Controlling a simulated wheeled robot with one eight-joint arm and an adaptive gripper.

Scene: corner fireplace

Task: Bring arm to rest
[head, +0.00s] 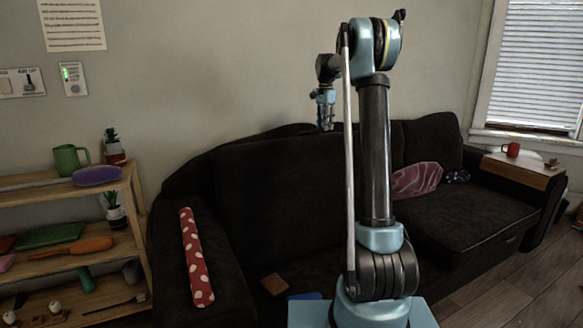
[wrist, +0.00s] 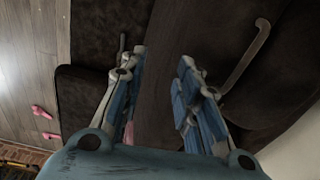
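My arm stands upright in the middle of the head view, its upper end bent over to the left. My gripper (head: 326,122) hangs down from that end, in front of the wall and the top of the dark sofa's back. In the wrist view my gripper (wrist: 162,60) has its two blue fingers apart. Nothing shows held between them; only dark upholstery is seen beyond. A small pink patch shows behind the left finger, too little to identify.
The dark sofa (head: 280,200) fills the space behind my arm. A wooden shelf (head: 135,200) with several items stands left. A red spotted roll (head: 196,258) lies on the sofa's left arm. A red mug (head: 511,149) stands on a wooden armrest tray (head: 525,172). Wooden floor is at lower right.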

